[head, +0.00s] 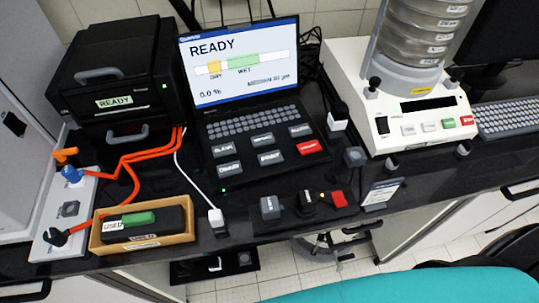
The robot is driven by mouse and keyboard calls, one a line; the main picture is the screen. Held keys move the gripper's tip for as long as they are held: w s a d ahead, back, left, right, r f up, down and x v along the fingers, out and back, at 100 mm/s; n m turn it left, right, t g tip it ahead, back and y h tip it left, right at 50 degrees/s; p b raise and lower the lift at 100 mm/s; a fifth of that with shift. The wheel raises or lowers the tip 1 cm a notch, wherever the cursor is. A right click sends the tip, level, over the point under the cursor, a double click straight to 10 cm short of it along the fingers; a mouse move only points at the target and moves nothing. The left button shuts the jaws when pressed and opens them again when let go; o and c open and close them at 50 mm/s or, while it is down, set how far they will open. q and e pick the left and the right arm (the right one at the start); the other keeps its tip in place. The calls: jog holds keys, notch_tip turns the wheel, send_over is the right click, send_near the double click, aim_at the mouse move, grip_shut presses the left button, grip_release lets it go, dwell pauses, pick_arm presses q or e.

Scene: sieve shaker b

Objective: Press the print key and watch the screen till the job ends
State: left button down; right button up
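The screen (238,62) of a laptop-like console reads READY, with a bar marked DRY and WET, 0.0 % and a median value in small print. Below its keyboard are several large labelled keys: a dark one reading BLANK (225,149), other dark ones and a red one (308,147). The lower middle dark key (269,158) may be the print key, but its label is too small to read surely. Nothing touches or covers the keys. Neither of my grippers is in view.
A black instrument (115,75) labelled READY stands left of the console, with orange hoses. A tan box (143,243) holds a dark case marked USED. Small blocks lie in front. A white sieve shaker (410,105) stands right. A teal shape (420,287) fills the lower right.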

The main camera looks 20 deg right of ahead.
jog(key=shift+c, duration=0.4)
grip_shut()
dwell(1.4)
